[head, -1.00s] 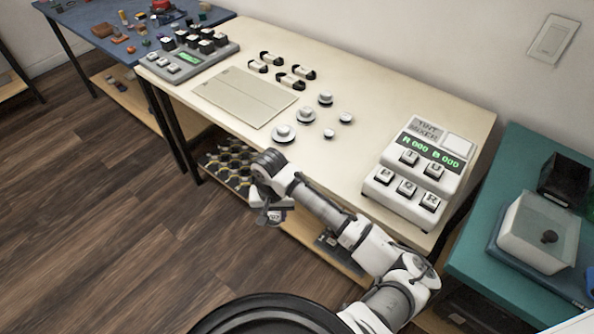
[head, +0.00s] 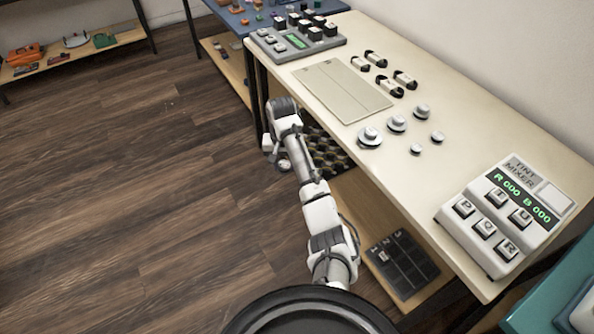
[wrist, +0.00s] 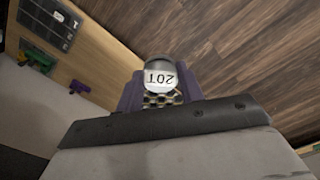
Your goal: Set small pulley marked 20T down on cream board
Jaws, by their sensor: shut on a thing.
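The small pulley marked 20T (wrist: 160,77) shows in the wrist view, its pale labelled face upside down between the purple fingers. My gripper (wrist: 160,92) is shut on it. In the head view my gripper (head: 278,153) is in front of the table's front edge, over the floor, with its fingers mostly hidden. The cream board (head: 342,92) lies flat on the table, to the right of and beyond my gripper, and its top looks bare. My gripper is apart from the board.
Several round pulleys (head: 370,135) stand right of the board. Several black-ended cream parts (head: 375,59) lie behind it. A grey keypad box (head: 298,45) stands at its far left, and the tint mixer (head: 505,215) at the table's near right. A lower shelf (head: 365,215) runs beneath.

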